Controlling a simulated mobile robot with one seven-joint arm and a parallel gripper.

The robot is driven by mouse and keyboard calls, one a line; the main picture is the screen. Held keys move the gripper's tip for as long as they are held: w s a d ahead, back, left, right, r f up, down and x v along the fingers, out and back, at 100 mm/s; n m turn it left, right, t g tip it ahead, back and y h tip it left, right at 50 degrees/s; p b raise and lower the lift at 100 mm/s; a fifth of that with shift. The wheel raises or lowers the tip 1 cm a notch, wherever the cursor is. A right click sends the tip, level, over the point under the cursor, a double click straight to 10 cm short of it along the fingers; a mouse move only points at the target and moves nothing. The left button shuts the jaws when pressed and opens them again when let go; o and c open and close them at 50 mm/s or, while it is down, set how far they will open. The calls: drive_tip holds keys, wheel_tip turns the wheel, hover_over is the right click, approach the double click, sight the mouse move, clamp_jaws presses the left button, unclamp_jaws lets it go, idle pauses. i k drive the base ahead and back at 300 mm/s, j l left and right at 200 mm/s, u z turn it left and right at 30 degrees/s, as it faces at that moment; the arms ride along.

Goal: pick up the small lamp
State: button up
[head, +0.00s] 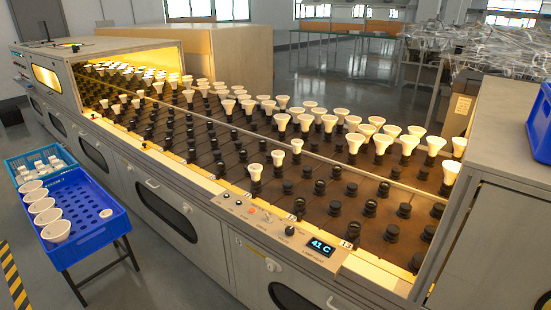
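A small white lamp (105,213) lies alone at the right side of the blue crate (91,246). Larger white lamps (56,231) lie in a row along the crate's left side. Smaller white lamps (278,158) also stand upright in black sockets near the front of the burn-in bench (317,211), beside larger cone-shaped lamps (354,143). The frame does not show which of these is the task's small lamp. My gripper is not in view.
A teal crate (24,172) with several small white pieces stands behind the blue crate. A control panel (280,233) reading about 41 C sits on the bench's front edge. Several front sockets (392,233) are empty. A grey end cabinet (499,200) bounds the bench at right.

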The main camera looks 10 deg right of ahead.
sight(278, 156)
drive_tip(key=i+j, duration=0.5)
drive_tip(key=i, duration=0.2)
drive_tip(key=i+j, duration=0.5)
drive_tip(key=i, duration=0.15)
drive_tip(key=i+j, duration=0.5)
drive_tip(key=i, duration=0.2)
drive_tip(key=i+j, duration=0.45)
drive_tip(key=i, duration=0.25)
drive_tip(key=z, duration=0.35)
drive_tip(key=i+j+z, duration=0.15)
drive_tip(key=z, duration=0.25)
drive_tip(key=j+z, duration=0.1)
drive_tip(key=z, duration=0.25)
drive_tip(key=i+z, duration=0.15)
drive_tip(key=z, duration=0.2)
drive_tip(key=i+l+z, duration=0.1)
drive_tip(key=z, duration=0.2)
drive_tip(key=i+z, duration=0.35)
drive_tip(key=k+j, duration=0.05)
drive_tip(key=k, duration=0.05)
